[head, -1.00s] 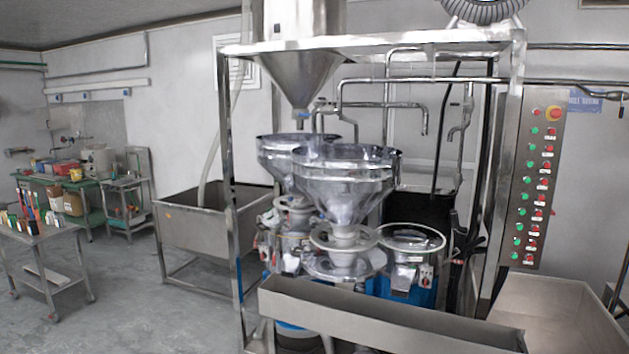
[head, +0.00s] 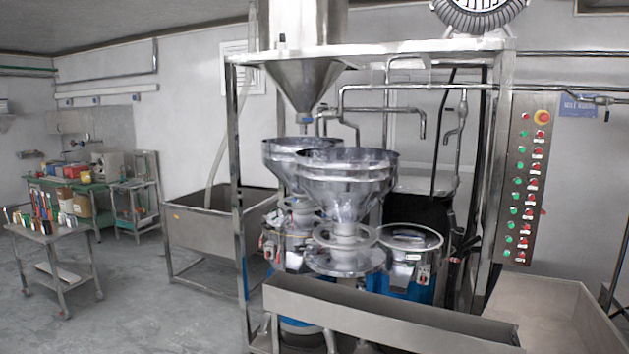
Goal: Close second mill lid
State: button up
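Two steel mill hoppers stand inside a metal frame in the middle of the head view. The front hopper (head: 345,180) is a wide open-topped funnel above a round ring (head: 344,240). The rear hopper (head: 280,150) is partly hidden behind it. A blue-based mill (head: 400,280) with a round rimmed top (head: 404,238) stands to the right. I cannot tell which part is the second mill's lid or whether it is open. My gripper is not in view.
A long steel trough (head: 390,315) crosses in front of the mills. A control panel (head: 526,185) with buttons stands at right, above a large bin (head: 560,310). A steel tub (head: 205,232) and a cart (head: 50,237) are at left. The left floor has free room.

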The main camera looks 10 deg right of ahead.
aim_at(346, 183)
jog(key=u, duration=0.15)
jog(key=i, duration=0.95)
jog(key=z, duration=0.1)
jog(key=k, duration=0.7)
jog(key=u, duration=0.25)
jog(key=i, duration=0.95)
jog(key=u, duration=0.15)
